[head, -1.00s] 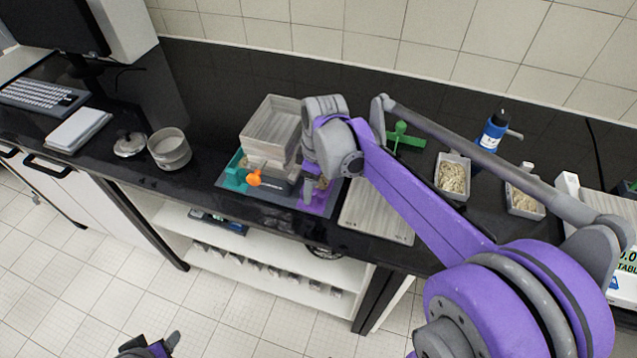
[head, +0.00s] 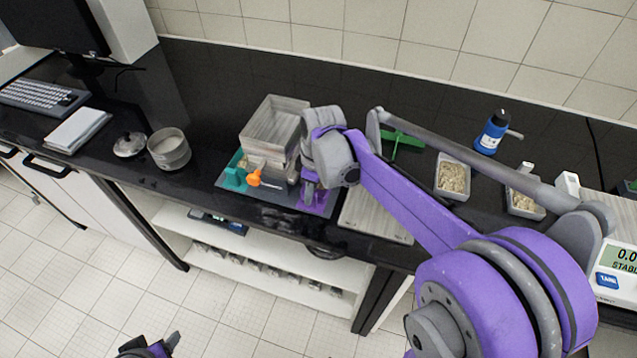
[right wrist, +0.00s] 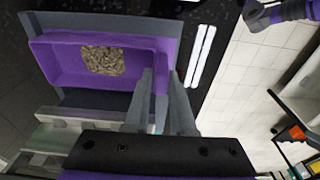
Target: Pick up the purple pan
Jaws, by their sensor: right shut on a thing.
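The purple pan (right wrist: 62,62) shows in the right wrist view as a shallow rectangular tray with a heap of tan grains (right wrist: 103,60) in it. In the head view a small part of the purple pan (head: 317,204) shows below my right wrist, near the front of the counter. My right gripper (right wrist: 161,76) is shut on the pan's right-hand wall, one finger on each side. My left gripper (head: 150,347) shows only partly at the bottom edge of the head view, low and away from the counter; its jaws cannot be made out.
A stack of grey square trays (head: 274,125) stands left of my right wrist, with a teal pan (head: 235,172) and an orange-handled thing (head: 256,179). A flat board (head: 374,216), grain boxes (head: 453,177), a blue bottle (head: 491,133) and a scale (head: 616,262) lie to the right.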

